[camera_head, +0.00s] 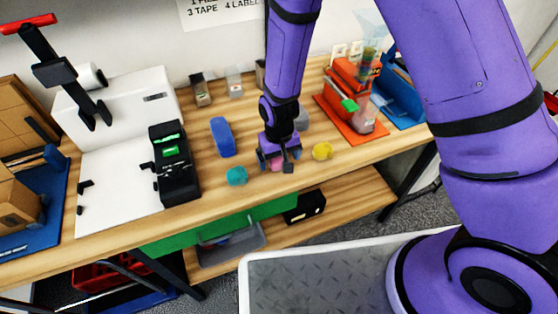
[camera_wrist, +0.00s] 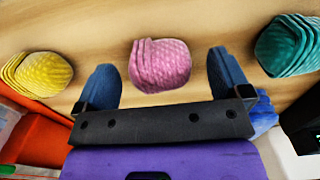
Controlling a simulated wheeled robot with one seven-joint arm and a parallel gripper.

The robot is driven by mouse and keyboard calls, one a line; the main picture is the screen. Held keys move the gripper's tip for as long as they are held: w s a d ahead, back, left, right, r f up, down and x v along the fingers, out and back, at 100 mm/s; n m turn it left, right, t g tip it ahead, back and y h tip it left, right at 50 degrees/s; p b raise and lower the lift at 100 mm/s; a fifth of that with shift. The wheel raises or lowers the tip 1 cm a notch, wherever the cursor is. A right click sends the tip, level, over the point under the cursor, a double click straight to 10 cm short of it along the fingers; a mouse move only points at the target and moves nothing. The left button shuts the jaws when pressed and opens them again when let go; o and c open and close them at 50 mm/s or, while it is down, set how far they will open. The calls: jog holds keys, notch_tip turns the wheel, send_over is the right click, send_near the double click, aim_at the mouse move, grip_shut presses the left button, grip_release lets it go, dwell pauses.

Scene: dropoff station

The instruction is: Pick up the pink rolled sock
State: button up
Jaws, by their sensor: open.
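The pink rolled sock (camera_wrist: 162,65) lies on the wooden table in the wrist view, centred between and just beyond my open fingers. In the head view only a small part of the pink sock (camera_head: 276,165) shows, mostly hidden by my gripper (camera_head: 279,160). My gripper also shows in the wrist view (camera_wrist: 163,85), with one blue finger on each side and a visible gap to the sock. It holds nothing.
A teal rolled sock (camera_head: 237,176) lies left of my gripper and a yellow rolled sock (camera_head: 322,151) lies to its right. A blue roll (camera_head: 222,137), a black device (camera_head: 174,163) and a red-orange stand (camera_head: 352,118) are farther out. The table's front edge is close.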

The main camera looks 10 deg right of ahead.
jog(key=shift+f, duration=0.4)
jog(key=c, duration=1)
